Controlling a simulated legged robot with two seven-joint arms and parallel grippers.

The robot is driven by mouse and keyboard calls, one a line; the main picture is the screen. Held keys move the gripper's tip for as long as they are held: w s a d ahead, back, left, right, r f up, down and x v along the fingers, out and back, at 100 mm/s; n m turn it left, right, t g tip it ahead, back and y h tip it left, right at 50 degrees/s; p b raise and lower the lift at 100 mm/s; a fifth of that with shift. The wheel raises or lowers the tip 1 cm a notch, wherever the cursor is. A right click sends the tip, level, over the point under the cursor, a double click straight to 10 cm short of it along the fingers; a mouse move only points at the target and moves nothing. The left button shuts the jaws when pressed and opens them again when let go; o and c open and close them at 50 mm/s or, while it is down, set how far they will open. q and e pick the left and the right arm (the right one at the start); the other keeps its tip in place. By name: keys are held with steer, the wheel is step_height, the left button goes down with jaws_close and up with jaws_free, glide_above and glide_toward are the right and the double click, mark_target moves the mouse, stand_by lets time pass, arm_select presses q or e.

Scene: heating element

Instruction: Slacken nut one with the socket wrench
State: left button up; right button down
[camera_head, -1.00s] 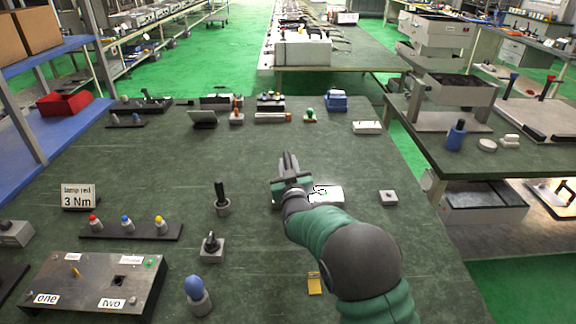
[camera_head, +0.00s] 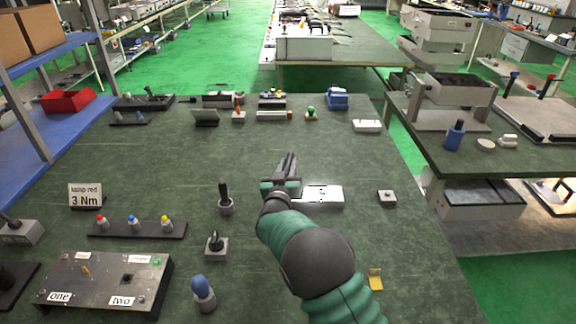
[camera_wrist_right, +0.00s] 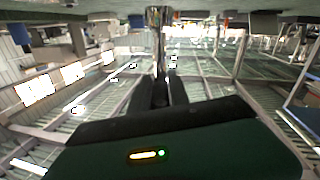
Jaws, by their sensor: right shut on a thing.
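The test box (camera_head: 150,300) with labels "one" (camera_head: 59,296) and "two" (camera_head: 121,301) stands at the front left of the table in the head view. A small orange-yellow piece (camera_head: 85,270) shows on its top behind label "one"; nut one itself is too small to make out. My right gripper (camera_head: 287,167) is over the middle of the table, well to the right of the box. My left gripper is not in view.
A light grey box (camera_head: 325,197) lies beside my right gripper. Lamps on a strip (camera_head: 178,232), a black-handled tool (camera_head: 224,190) in a holder, a stand (camera_head: 215,247) and a blue-topped piece (camera_head: 203,287) lie between gripper and test box. A "3 Nm" sign (camera_head: 86,193) stands left.

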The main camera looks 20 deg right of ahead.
steer(key=shift+a+r+m+h+p, duration=0.1)
steer(key=shift+r+m+h+p, duration=0.15)
steer(key=shift+h+p, duration=0.3)
steer(key=shift+m+g+h+p, duration=0.85)
steer(key=shift+g+h+p, duration=0.1)
steer(key=shift+p, duration=0.1)
steer(key=shift+w+f+m+g+h+p, duration=0.15)
steer(key=shift+m+g+h+p, duration=0.15)
steer(key=shift+m+g+h, duration=0.35)
steer(key=shift+f+m+h, duration=0.15)
steer(key=shift+m+h, duration=0.1)
steer(key=shift+h, duration=0.2)
steer(key=shift+p, duration=0.35)
steer(key=shift+f+b, duration=0.65)
steer(key=shift+f, duration=0.35)
